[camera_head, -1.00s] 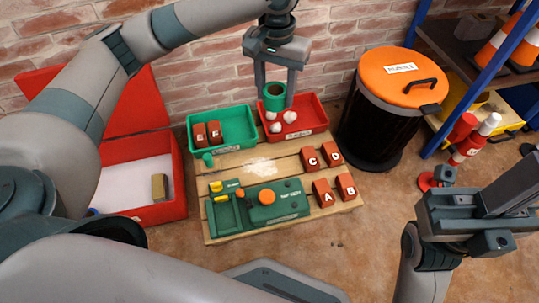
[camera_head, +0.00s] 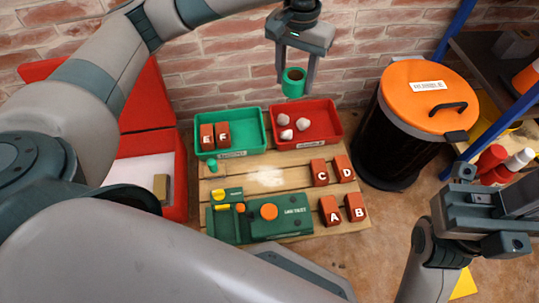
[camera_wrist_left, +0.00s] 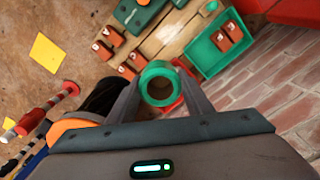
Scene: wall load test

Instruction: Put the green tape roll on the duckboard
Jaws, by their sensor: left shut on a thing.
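The green tape roll (camera_head: 293,82) is a hollow green ring. My left gripper (camera_head: 294,80) is shut on it and holds it in the air in front of the brick wall, above and behind the red tray in the head view. The left wrist view shows the roll (camera_wrist_left: 158,84) between the fingers, its hole facing the camera. The duckboard (camera_head: 265,180) is a slatted wooden platform on the floor, lower in the head view than the roll. My right gripper (camera_head: 487,217) is at the lower right, away from the duckboard; its fingers are not clear.
Bare slats show mid-board. An orange-lidded bin (camera_head: 400,100) stands right; an open red box (camera_head: 178,190) stands left.

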